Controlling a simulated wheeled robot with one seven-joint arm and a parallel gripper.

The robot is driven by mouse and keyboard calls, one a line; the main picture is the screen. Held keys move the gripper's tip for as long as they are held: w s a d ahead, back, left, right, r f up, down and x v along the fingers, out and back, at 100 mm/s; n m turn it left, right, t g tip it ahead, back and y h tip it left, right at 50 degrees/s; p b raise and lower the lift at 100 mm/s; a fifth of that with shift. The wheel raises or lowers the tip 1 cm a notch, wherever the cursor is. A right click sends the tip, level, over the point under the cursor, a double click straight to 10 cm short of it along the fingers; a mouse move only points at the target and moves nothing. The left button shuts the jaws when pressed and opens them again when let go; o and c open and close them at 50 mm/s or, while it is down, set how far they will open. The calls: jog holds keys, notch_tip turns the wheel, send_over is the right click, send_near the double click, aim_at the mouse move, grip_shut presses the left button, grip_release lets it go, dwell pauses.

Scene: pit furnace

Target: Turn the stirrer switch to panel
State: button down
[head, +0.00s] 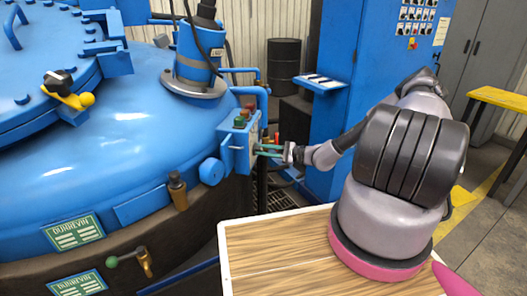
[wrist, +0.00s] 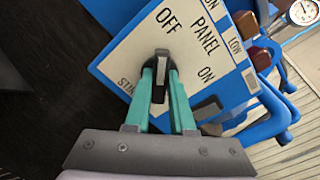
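The stirrer switch (wrist: 160,78) is a dark knob on a pale label plate (wrist: 130,55) with a blue edge. The plate reads OFF, PANEL and ON around the knob; the title by the knob is partly hidden and starts with "STI". My gripper (wrist: 160,82) has teal fingers on either side of the knob, which appear to touch it. The knob's tip points roughly toward OFF, though its exact setting is hard to tell. In the head view my gripper (head: 266,151) reaches the blue control box (head: 236,145) from the right, and the switch is hidden there.
Red and green buttons (head: 241,118) sit on top of the control box. The big blue furnace lid (head: 120,130) fills the left. A wooden-topped surface (head: 275,255) lies in front. A blue cabinet with a small shelf (head: 320,82) stands behind my arm. A gauge (wrist: 304,12) shows top right.

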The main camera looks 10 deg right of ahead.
jog(key=shift+m, duration=0.3)
jog(key=m, duration=0.4)
jog(key=shift+w+m, duration=0.1)
jog(key=shift+m, duration=1.9)
jog(key=c, duration=0.8)
grip_release()
jog(key=shift+o, duration=0.2)
jog(key=v, duration=1.1)
